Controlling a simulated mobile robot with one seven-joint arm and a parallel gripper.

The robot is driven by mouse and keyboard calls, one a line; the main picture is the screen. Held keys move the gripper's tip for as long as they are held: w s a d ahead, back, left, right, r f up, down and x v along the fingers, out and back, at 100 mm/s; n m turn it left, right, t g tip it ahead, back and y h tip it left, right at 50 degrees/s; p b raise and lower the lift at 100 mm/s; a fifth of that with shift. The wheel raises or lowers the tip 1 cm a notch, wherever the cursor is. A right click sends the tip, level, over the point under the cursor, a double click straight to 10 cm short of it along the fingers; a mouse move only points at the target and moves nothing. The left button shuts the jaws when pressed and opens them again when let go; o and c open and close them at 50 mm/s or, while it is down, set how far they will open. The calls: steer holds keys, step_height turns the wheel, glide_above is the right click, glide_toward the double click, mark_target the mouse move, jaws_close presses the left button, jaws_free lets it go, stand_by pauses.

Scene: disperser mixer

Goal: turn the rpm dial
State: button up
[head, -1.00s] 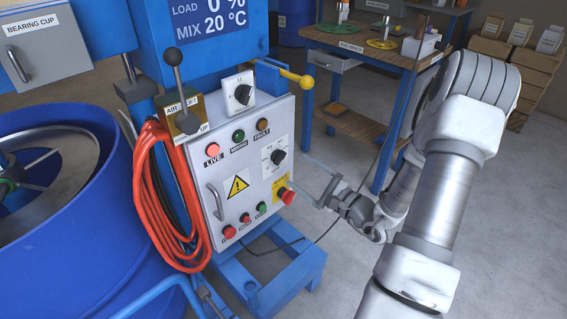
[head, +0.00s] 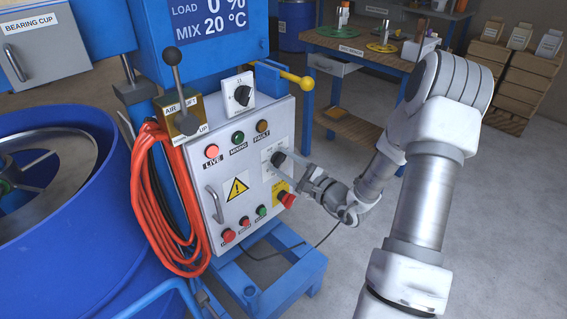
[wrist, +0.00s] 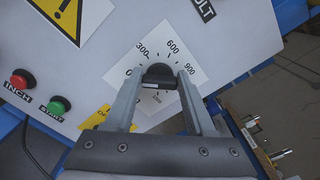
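The rpm dial is a black knob (wrist: 158,74) on a white scale plate marked 300, 600 and 900. In the head view the dial (head: 277,159) is on the right part of the grey control panel (head: 216,181), partly covered by a finger. My gripper (wrist: 160,76) is at the panel. In the wrist view its two fingers stand apart, one on each side of the dial, close to its sides. They look open; whether either finger touches the knob cannot be told. The lower part of the scale is partly hidden behind the gripper.
Below the dial is a red emergency knob (head: 287,199) on a yellow plate, close under my gripper. Several buttons (head: 245,222) line the panel's bottom. An orange cable coil (head: 160,205) hangs at left, beside a blue drum (head: 75,270). A workbench (head: 375,55) stands behind.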

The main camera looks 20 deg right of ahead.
jaws_close()
steer(key=shift+p, duration=0.3)
